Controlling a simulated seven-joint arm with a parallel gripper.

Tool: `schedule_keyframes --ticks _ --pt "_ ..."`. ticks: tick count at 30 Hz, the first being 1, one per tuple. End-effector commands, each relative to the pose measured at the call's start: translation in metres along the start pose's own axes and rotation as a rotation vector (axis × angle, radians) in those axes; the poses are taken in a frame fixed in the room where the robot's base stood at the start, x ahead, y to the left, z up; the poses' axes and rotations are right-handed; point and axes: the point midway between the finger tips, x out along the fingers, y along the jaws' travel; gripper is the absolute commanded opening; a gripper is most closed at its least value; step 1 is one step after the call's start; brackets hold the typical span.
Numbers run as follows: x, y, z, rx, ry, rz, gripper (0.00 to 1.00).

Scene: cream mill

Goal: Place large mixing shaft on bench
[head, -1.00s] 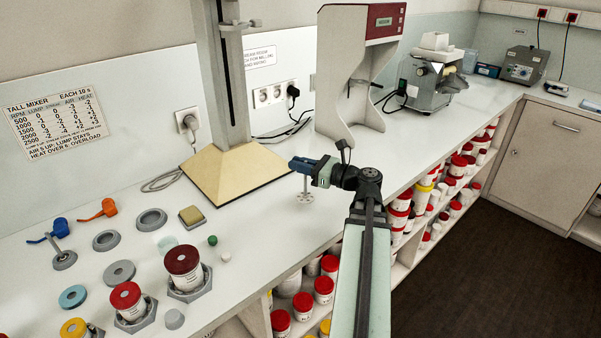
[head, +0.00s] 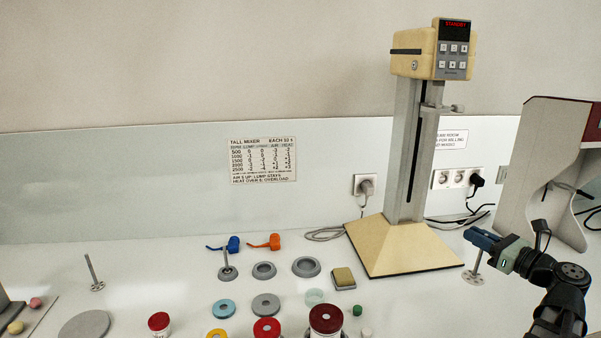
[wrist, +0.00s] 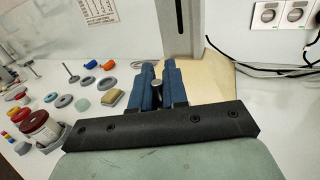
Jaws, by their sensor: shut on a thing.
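My gripper (head: 482,238) is at the right in the head view, just right of the mixer's cream base. Its blue fingers are shut on an upright metal mixing shaft (head: 478,261) with a perforated disc at its lower end. I cannot tell whether the disc touches the white bench (head: 420,300) or hovers just above it. In the wrist view, the shaft's grey top (wrist: 156,87) shows between the fingers (wrist: 158,72); the rest is hidden. A similar shaft (head: 92,270) stands on the bench at far left. Another shaft (head: 227,260) stands in a grey holder.
The tall mixer (head: 410,150) with its lit display stands behind and left of my gripper. A red-topped grey housing (head: 545,165) is at the right. Jars (head: 326,318), rings (head: 265,305) and a sponge (head: 343,278) crowd the bench's middle. Bench around the held shaft is clear.

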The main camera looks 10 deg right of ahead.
Motion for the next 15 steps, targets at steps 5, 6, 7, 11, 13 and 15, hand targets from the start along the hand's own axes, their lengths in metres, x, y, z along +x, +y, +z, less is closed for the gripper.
schedule_keyframes --ticks 5,6,7,11,13,15 --pt "0.028 0.006 -0.005 0.0 0.0 -0.015 0.0" --pt "0.037 0.008 -0.006 0.0 0.0 -0.02 0.0" --pt "0.044 0.009 -0.007 0.0 0.0 -0.025 0.0" --pt "0.075 0.018 -0.012 -0.001 0.0 -0.047 0.0" --pt "0.091 0.023 -0.014 -0.001 0.0 -0.059 0.0" --pt "0.106 0.029 -0.016 0.0 -0.001 -0.07 0.0"
